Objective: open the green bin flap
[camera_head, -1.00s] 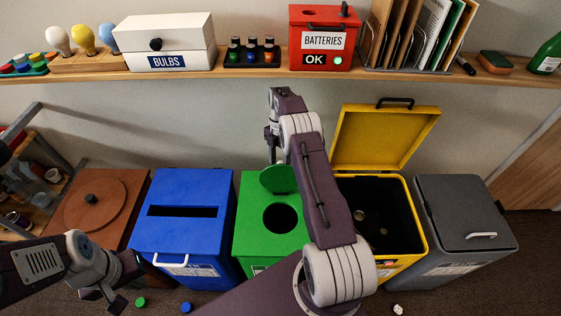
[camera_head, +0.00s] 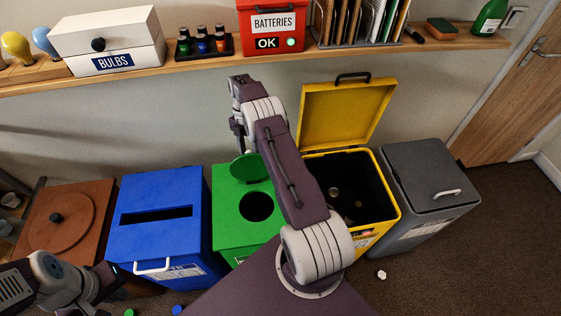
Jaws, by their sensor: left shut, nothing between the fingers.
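The green bin (camera_head: 231,225) stands between the blue and yellow bins, with a round dark hole in its top. Its round green flap (camera_head: 248,167) is raised at the back edge of the hole, and the hole is uncovered. My right arm crosses in front of the bin's right side.
A blue slotted bin (camera_head: 140,190) and a brown round-lidded bin (camera_head: 90,195) stand left. A yellow bin (camera_head: 386,213) with its lid up and a grey closed bin (camera_head: 425,170) stand right. A shelf (camera_head: 200,67) runs above. Floor is free at right, except a small white object (camera_head: 381,274).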

